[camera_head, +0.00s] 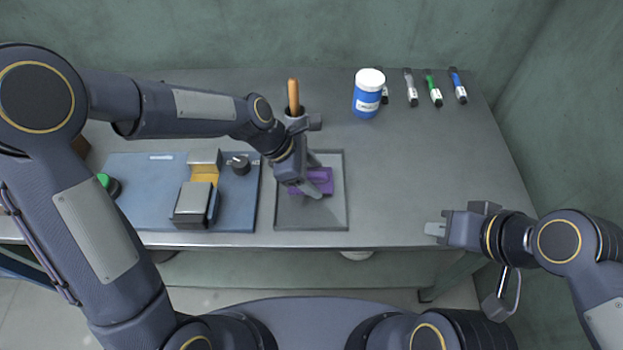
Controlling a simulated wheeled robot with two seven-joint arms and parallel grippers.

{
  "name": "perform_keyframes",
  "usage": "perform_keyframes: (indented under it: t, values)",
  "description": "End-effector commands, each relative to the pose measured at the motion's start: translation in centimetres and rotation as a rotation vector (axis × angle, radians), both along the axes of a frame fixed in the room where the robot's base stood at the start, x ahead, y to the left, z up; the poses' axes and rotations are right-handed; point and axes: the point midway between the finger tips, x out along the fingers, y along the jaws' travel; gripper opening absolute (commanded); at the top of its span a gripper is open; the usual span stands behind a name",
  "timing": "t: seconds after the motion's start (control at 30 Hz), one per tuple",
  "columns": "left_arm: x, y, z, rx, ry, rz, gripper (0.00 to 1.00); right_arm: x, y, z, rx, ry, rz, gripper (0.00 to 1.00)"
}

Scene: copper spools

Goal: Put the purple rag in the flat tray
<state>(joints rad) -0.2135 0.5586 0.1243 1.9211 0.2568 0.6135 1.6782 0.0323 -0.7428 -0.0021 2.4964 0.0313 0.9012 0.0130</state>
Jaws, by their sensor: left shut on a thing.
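The purple rag (324,182) is at the flat tray, within its outline in the camera_head view. My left gripper (314,186) is shut on the rag, reaching down from the left and covering part of it. I cannot tell whether the rag touches the tray floor. The flat tray (312,219) is a grey, shallow rectangle near the table's front edge. My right gripper (436,232) is at the table's front edge on the right, away from the rag and the tray; its finger gap is not clear.
A blue board (140,205) with a metal and yellow fixture (193,203) lies left of the tray. A wooden handle (293,95) stands behind the tray. A blue jar (367,98) with white lid and several markers (433,92) are at the back.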

Motion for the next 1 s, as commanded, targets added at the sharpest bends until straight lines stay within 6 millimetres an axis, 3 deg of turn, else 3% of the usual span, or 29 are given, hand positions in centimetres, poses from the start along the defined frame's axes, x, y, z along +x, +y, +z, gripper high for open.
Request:
perform_keyframes:
  t: [0.03, 0.13, 0.47, 0.5, 0.67, 1.0]
  values:
    - [0.0, 0.1, -1.2, 0.001, 0.007, 0.003, 0.41, 0.0, 0.0, -0.4, 0.0, 0.0, 0.0, 0.0]
    - [0.0, 0.2, -2.3, 0.001, 0.004, 0.002, 0.41, 0.0, 0.0, -0.5, 0.0, 0.0, 0.0, 0.0]
    - [0.0, 0.1, -2.5, 0.001, 0.001, 0.002, 0.41, 0.0, 0.0, -0.6, 0.0, 0.0, 0.0, 0.0]
    - [0.0, 0.2, -2.5, 0.001, 0.002, 0.003, 0.64, 0.0, 0.0, -0.6, 0.0, 0.0, 0.0, 0.0]
    - [0.0, 0.2, -2.5, 0.001, 0.001, 0.002, 0.85, 0.0, 0.0, -0.6, 0.0, 0.0, 0.0, 0.0]
    - [0.0, 0.2, -2.0, 0.0, 0.0, 0.002, 0.85, 0.0, 0.0, -0.3, 0.0, 0.0, 0.0, 0.0]
